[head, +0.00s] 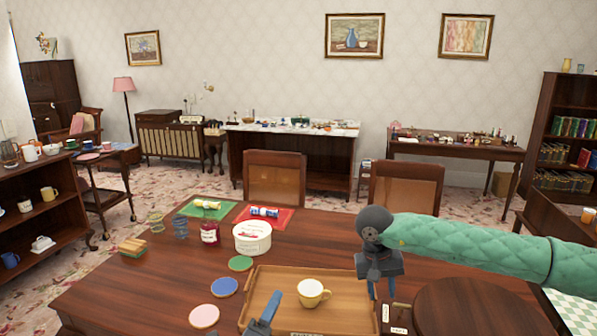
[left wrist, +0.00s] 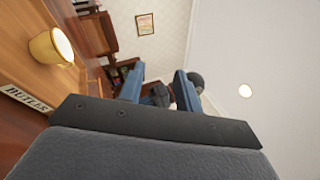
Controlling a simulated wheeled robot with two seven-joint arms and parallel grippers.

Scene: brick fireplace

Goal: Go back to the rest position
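My left gripper (head: 268,310) is at the bottom of the head view, over the near left part of a wooden tray (head: 262,285). In the left wrist view its two blue fingers (left wrist: 160,82) stand apart with nothing held between them. My right gripper (head: 381,290) points down beside the tray's right edge, its blue fingers apart and empty. A yellow cup with a pale inside (head: 312,294) stands upright on the tray, between the two grippers and apart from both. The cup also shows in the left wrist view (left wrist: 48,48).
The table holds a white round tin (head: 252,240), a dark red jar (head: 209,232), several coasters (head: 224,287), sponges (head: 131,250) and small labels (head: 398,330). A round dark board (head: 480,308) lies at right. Two chairs (head: 274,180) stand behind. The table's left front is clear.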

